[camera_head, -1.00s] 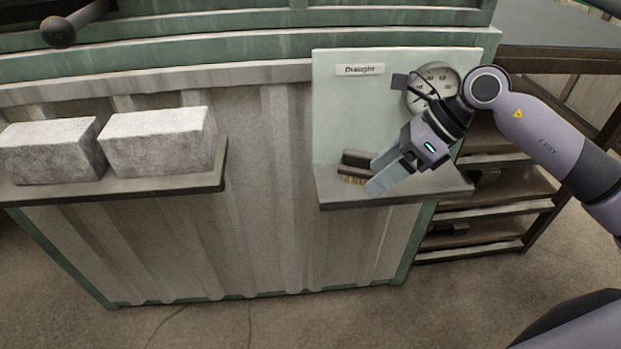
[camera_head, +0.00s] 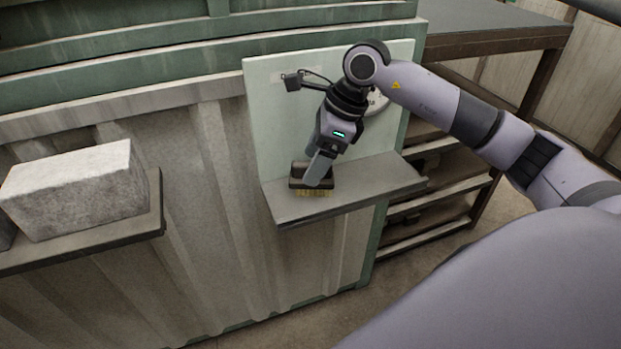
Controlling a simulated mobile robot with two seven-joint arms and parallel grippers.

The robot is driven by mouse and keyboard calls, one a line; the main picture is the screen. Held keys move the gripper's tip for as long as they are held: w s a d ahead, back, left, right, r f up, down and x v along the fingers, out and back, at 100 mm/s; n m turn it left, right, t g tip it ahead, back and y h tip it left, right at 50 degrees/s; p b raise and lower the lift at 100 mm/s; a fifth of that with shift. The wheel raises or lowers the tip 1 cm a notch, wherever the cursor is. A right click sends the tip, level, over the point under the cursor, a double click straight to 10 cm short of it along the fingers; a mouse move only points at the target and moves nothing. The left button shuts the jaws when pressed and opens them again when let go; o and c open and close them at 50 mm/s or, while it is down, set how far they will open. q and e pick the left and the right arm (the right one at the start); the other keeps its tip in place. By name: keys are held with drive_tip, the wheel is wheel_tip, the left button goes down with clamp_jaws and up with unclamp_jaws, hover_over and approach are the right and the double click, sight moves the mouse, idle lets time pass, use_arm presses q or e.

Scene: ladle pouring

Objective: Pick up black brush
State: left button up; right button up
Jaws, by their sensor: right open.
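The black brush (camera_head: 298,181) has a dark body and tan bristles facing down. It rests on the small grey shelf (camera_head: 370,186) below the pale panel. My right gripper (camera_head: 318,172) is open and points down at the brush. Its near finger lies in front of the brush's middle and hides part of it. The far finger is hidden, so I cannot tell whether the brush is between the fingers. My left gripper is not in view.
The pale green panel (camera_head: 268,118) stands right behind the brush, with a round gauge (camera_head: 377,102) partly behind my arm. A grey block (camera_head: 77,188) sits on another shelf (camera_head: 120,232) at the left. The shelf right of the brush is bare.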

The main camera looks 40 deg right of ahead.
drive_tip(key=x, duration=0.3)
drive_tip(key=shift+a+f, duration=0.1)
drive_tip(key=shift+f, duration=0.15)
drive_tip(key=c, duration=1.2)
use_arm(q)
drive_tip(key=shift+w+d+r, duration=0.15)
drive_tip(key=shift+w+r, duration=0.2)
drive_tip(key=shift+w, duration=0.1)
use_arm(e)
drive_tip(key=shift+r, duration=0.1)
